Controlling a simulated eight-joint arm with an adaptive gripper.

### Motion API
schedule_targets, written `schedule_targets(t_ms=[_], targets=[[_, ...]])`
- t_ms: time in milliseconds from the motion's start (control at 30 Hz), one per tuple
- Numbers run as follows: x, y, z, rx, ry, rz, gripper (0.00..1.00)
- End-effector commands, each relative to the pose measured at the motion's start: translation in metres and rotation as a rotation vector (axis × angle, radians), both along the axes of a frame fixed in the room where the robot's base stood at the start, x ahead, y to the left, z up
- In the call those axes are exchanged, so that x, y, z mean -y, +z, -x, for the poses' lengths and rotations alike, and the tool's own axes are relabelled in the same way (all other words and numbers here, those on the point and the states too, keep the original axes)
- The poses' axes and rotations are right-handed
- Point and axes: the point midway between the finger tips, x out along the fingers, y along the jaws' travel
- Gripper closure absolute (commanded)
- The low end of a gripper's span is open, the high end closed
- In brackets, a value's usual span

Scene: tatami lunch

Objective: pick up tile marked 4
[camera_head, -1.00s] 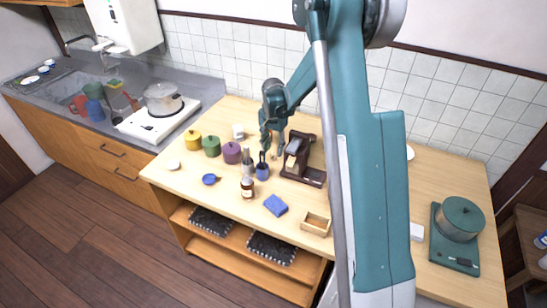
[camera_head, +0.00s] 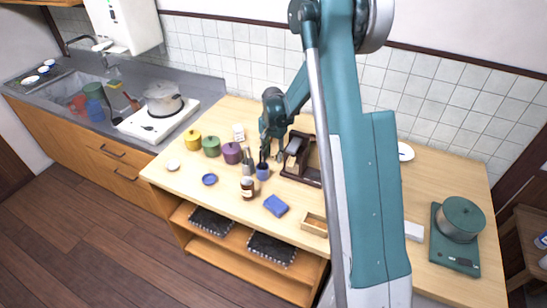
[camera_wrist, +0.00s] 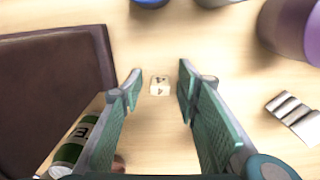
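A small pale tile marked 4 (camera_wrist: 160,85) lies on the wooden counter (camera_wrist: 215,70) in the wrist view. Its dark mark faces up. My gripper (camera_wrist: 161,74) is open and empty, with one finger to each side of the tile in the picture. Clear gaps show between the tile and both fingertips. In the head view my gripper (camera_head: 265,148) points down over the counter, by a dark brown machine (camera_head: 301,168). The tile cannot be made out in the head view.
The brown machine's base (camera_wrist: 55,80) is close left of my fingers in the wrist view. A purple canister (camera_wrist: 290,25) and a silver ridged piece (camera_wrist: 292,115) are right.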

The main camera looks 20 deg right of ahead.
Motion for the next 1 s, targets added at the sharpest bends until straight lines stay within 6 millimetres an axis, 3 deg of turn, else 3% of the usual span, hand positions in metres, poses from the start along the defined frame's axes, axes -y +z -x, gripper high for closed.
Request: schedule_targets(t_ms=[167, 667, 1000], targets=[[0.0, 0.0, 0.0, 0.0, 0.0, 0.0, 0.89], [0.0, 0.005, 0.0, 0.0, 0.0, 0.0, 0.89], [0.0, 0.039, 0.0, 0.0, 0.0, 0.0, 0.89]])
